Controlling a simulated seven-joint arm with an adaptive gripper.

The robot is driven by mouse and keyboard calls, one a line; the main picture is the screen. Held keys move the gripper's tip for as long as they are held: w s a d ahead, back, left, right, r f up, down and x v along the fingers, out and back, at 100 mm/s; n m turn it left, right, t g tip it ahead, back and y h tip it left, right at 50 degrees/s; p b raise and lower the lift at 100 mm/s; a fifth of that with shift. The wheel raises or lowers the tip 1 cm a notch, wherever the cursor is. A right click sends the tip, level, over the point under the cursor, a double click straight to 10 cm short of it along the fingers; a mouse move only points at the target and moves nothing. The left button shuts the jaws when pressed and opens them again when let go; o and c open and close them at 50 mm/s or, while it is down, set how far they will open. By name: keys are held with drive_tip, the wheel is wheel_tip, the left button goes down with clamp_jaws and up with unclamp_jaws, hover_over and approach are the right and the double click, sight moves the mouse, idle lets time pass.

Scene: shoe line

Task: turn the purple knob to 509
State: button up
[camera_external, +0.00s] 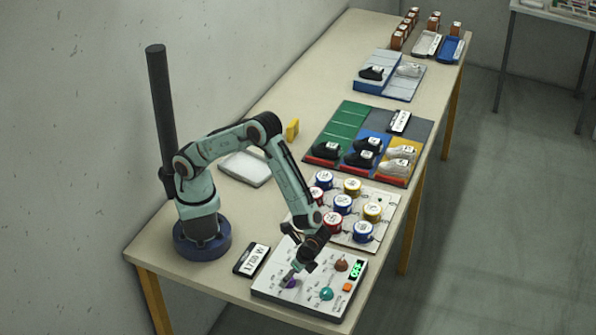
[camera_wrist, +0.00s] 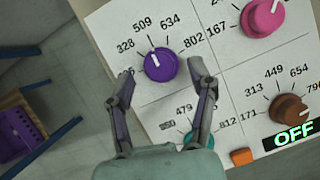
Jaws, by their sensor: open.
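The purple knob (camera_wrist: 160,66) is on the white control panel, with the labels 328, 509, 634 and 802 around it. Its white pointer line points up and slightly left, roughly towards 509. My gripper (camera_wrist: 162,72) is open, with one finger to the left of the knob and one to the right; I cannot tell whether either touches it. In the external view my gripper (camera_external: 292,274) is low over the panel (camera_external: 270,280), and the purple knob (camera_external: 290,284) is partly hidden by it.
The panel also has a pink knob (camera_wrist: 262,17), a brown knob (camera_wrist: 288,108), a teal knob (camera_external: 326,294) and an orange button (camera_wrist: 242,156). A green display (camera_wrist: 292,136) reads OFF. A 1780 W sign (camera_external: 252,260) lies left of the panel, and colored round containers (camera_external: 343,204) stand behind.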

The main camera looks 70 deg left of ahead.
drive_tip(key=v, duration=1.1)
drive_tip(key=shift+r, duration=0.25)
